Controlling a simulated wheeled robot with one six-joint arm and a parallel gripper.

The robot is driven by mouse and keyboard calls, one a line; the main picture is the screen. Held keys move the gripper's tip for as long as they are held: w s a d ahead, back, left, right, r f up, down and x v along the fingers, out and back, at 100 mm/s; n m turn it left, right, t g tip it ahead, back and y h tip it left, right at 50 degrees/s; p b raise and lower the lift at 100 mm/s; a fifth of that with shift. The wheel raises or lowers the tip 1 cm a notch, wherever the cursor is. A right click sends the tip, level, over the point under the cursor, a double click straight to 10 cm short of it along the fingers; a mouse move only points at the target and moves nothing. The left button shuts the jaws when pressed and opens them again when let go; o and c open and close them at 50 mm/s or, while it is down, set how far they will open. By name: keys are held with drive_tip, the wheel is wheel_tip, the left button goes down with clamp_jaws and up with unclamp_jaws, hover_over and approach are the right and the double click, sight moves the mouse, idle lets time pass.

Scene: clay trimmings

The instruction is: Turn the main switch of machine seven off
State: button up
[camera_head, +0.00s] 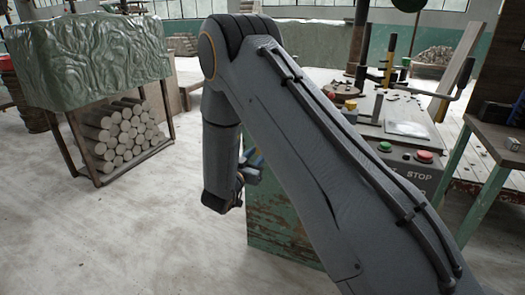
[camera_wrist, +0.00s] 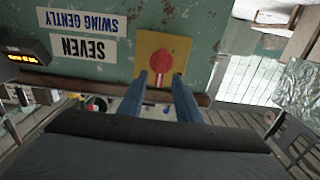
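The main switch (camera_wrist: 160,57) is a red round rotary knob with a pale line on it, on a yellow plate (camera_wrist: 143,43) in the wrist view. The plate sits on the green cabinet (camera_wrist: 205,50) beside white labels reading SEVEN (camera_wrist: 83,47) and SWING GENTLY, both upside down. My gripper (camera_wrist: 161,82) is open, its two blue fingers apart on either side of the knob's lower part. I cannot tell whether they touch it. In the head view the gripper (camera_head: 252,163) is at the cabinet's (camera_head: 275,235) left side, and my arm hides the switch.
A dark display (camera_wrist: 20,58) with yellow characters is left of the labels. A wooden rack (camera_head: 75,150) of clay rods stands at left. The floor (camera_head: 140,225) between is clear.

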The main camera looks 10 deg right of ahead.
drive_tip(key=x, duration=0.5)
clamp_jaws()
